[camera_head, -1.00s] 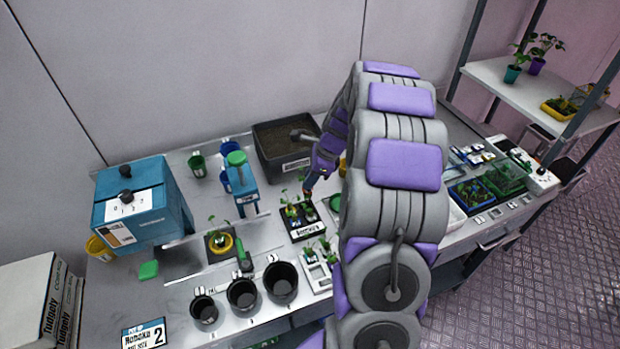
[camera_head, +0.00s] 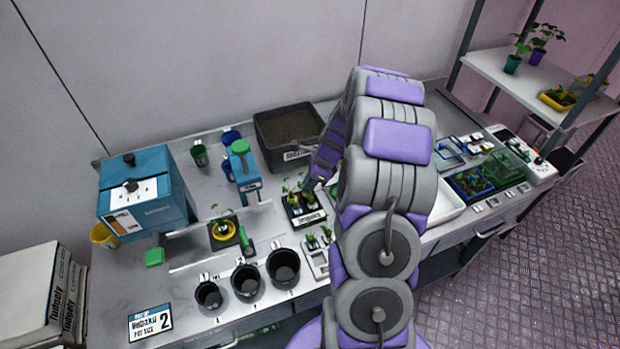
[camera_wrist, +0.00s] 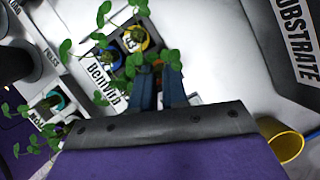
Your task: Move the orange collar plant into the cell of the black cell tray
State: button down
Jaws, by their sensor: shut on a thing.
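The black cell tray (camera_head: 309,219) stands on the bench and holds several plants; its label also shows in the wrist view (camera_wrist: 104,80). In the wrist view, a yellow collar plant (camera_wrist: 146,38) and a blue collar plant (camera_wrist: 108,50) sit in its cells. My gripper (camera_wrist: 159,75) is shut at the tray's edge, pointing down. A small bit of orange shows between its fingertips, which looks like the orange collar plant (camera_wrist: 158,63); most of it is hidden by the fingers. I cannot tell whether it rests in a cell. In the head view my arm partly covers the gripper.
A white tray (camera_head: 318,262) with small plants stands in front of the black tray. The substrate bin (camera_head: 290,156) is behind. Several black pots (camera_head: 246,282) stand front left. A yellow cup (camera_wrist: 290,143) is near my gripper. A blue box (camera_head: 150,200) stands at left.

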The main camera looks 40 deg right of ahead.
jog(key=shift+f, duration=0.1)
jog(key=c, duration=1.3)
grip_release()
jog(key=shift+d, duration=0.25)
jog(key=shift+o, duration=1.1)
jog(key=shift+a, duration=0.15)
notch_tip(320, 180, up, 9)
jog(key=p, duration=0.7)
jog(key=shift+f, duration=0.1)
